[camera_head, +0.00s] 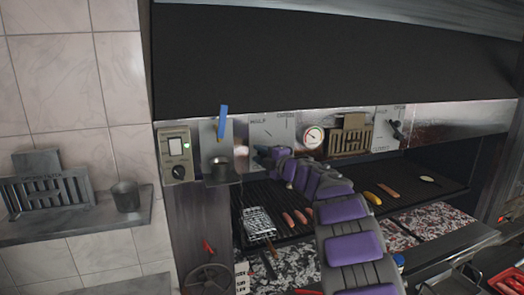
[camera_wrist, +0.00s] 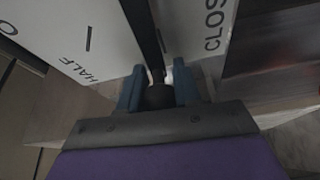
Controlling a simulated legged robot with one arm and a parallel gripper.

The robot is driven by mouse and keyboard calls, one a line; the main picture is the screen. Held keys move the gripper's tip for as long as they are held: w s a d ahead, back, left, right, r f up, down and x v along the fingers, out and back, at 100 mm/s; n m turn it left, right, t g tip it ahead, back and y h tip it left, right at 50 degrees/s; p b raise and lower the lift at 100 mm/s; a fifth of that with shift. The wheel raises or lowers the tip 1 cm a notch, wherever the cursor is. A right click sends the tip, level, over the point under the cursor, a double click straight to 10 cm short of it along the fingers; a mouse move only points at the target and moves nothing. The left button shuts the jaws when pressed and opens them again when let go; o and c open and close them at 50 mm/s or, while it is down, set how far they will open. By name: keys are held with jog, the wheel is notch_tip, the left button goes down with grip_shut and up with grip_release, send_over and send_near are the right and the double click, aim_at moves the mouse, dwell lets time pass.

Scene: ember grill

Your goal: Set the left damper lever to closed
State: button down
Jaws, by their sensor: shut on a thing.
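The left damper plate (camera_head: 268,131) is a pale metal panel on the grill front, with small lettering in the head view. In the wrist view the plate (camera_wrist: 65,35) shows HALF at left and the start of CLOSED at right. The dark lever (camera_wrist: 143,30) runs down between those two labels. My gripper (camera_wrist: 158,78) is shut on its dark knob end, with one blue finger on each side. In the head view my gripper (camera_head: 272,156) is at the plate's lower edge, and my arm hides the lever there.
The right damper plate with its dark lever (camera_head: 396,129) is farther right. A round gauge (camera_head: 313,137) sits between the plates. A small cup (camera_head: 219,168) stands on a ledge left of my gripper. Sausages (camera_head: 294,217) and a wire basket (camera_head: 258,224) lie on the grate below.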

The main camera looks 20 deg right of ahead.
jog(key=shift+f+n+g, duration=0.3)
jog(key=shift+f+n, duration=0.3)
jog(key=shift+f, duration=0.15)
jog(key=shift+a+f, duration=0.1)
jog(key=shift+f, duration=0.1)
jog(key=c, duration=1.2)
grip_release()
jog(key=o, duration=0.3)
jog(key=shift+s+r, duration=0.15)
jog(key=shift+s, duration=0.05)
jog(key=shift+o, duration=0.4)
jog(key=shift+w+a, duration=0.1)
jog(key=shift+r, duration=0.1)
jog(key=b+v, duration=0.3)
jog(key=v, duration=1.4)
jog(key=shift+d, duration=0.2)
